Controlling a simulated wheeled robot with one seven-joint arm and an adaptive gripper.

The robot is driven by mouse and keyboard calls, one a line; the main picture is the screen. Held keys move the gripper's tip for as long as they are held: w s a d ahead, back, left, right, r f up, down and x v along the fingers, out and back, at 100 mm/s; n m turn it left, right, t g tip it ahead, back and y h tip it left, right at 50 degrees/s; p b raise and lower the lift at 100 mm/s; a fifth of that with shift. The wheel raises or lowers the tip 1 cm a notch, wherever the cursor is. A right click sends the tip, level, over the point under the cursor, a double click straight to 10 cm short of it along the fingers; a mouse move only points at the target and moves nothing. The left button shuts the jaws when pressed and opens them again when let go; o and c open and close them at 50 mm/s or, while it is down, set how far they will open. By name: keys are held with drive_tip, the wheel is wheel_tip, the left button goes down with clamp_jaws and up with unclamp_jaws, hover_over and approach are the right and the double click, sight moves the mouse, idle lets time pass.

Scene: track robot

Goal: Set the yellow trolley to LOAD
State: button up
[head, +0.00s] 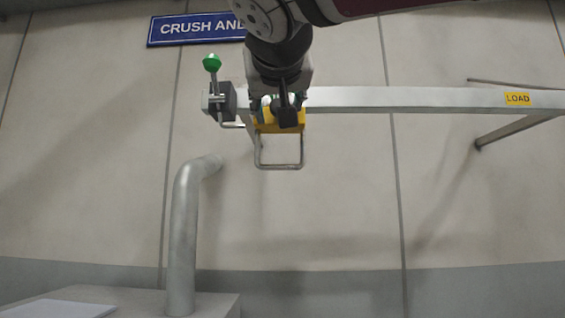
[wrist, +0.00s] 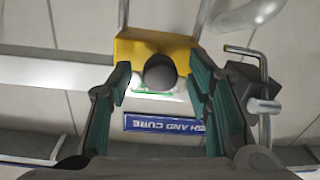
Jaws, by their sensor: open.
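The yellow trolley (head: 264,127) hangs on a pale rail (head: 400,99), near the rail's left end in the head view. A grey wire loop (head: 280,166) hangs below it. The wrist view shows the trolley's yellow body (wrist: 128,50) with a round dark knob (wrist: 160,72) facing me. My gripper (head: 284,108) is in front of the trolley. In the wrist view its fingers (wrist: 158,80) are open, one on each side of the knob, with gaps visible. The LOAD label (head: 517,99) is on the rail far to the right. My gripper hides much of the trolley in the head view.
A dark block with a green-knobbed lever (head: 212,63) sits at the rail's left end, close to the trolley. A grey pipe (head: 183,235) rises below left. A blue sign (head: 195,29) is on the wall. The rail between trolley and LOAD looks clear.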

drive_tip(key=shift+w, duration=0.25)
clamp_jaws()
drive_tip(key=shift+d, duration=0.1)
